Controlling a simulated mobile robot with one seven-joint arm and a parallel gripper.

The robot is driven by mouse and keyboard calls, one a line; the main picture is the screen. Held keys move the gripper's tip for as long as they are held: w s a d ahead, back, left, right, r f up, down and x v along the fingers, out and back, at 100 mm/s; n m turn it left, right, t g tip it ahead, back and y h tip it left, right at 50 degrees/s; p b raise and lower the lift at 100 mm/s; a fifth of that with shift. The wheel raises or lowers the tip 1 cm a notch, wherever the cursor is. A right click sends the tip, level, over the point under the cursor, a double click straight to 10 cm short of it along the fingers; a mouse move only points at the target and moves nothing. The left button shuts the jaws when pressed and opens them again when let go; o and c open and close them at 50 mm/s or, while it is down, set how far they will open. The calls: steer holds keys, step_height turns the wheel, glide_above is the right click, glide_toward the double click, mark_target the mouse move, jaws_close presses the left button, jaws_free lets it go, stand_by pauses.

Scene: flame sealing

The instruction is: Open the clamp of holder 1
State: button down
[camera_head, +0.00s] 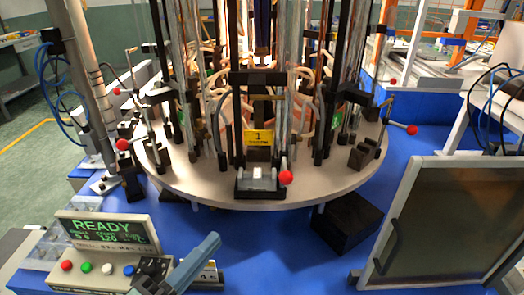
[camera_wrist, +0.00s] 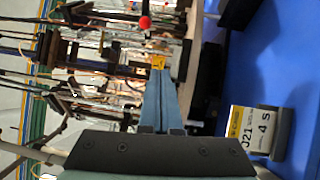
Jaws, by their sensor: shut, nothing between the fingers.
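Holder 1 (camera_head: 264,108) stands at the front rim of the round turntable and bears a yellow label (camera_head: 257,137) with the number 1. Its clamp (camera_head: 256,181) is a dark block with a pale metal piece, and a red ball knob (camera_head: 286,177) sits at its right side. The label also shows in the wrist view (camera_wrist: 158,62), with a red ball (camera_wrist: 145,22) above it. My gripper (camera_head: 213,241) is in front of and below the clamp, apart from it. Its blue fingers (camera_wrist: 160,80) are together and empty, pointing toward the holder. Whether the clamp is latched is too small to tell.
The turntable (camera_head: 220,196) carries several glass tubes, dark posts and other red-knobbed levers. A control box (camera_head: 105,232) reading READY stands at front left. A framed dark panel (camera_head: 435,225) is at right. A black block (camera_head: 346,221) lies beneath the rim. The blue surface (camera_head: 260,250) between is mostly clear.

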steer(key=shift+s+a+r+n+p, duration=0.25)
steer(key=shift+r+p, duration=0.2)
steer(key=shift+r, duration=0.15)
steer(key=shift+s+a+r+n+p, duration=0.15)
steer(key=shift+r+n+p, duration=0.1)
steer(key=shift+r+p, duration=0.25)
steer(key=s+d+p+x, duration=0.1)
steer(key=x, duration=0.5)
steer(key=d+r+p+x, duration=0.1)
steer(key=x, duration=0.6)
steer(key=shift+s+d, duration=0.25)
steer(key=shift+s, duration=0.1)
steer(key=shift+s+d+p, duration=0.1)
steer(key=shift+p, duration=0.2)
steer(key=shift+d+n+t, duration=0.2)
steer(key=shift+n+t, duration=0.1)
steer(key=shift+t, duration=0.1)
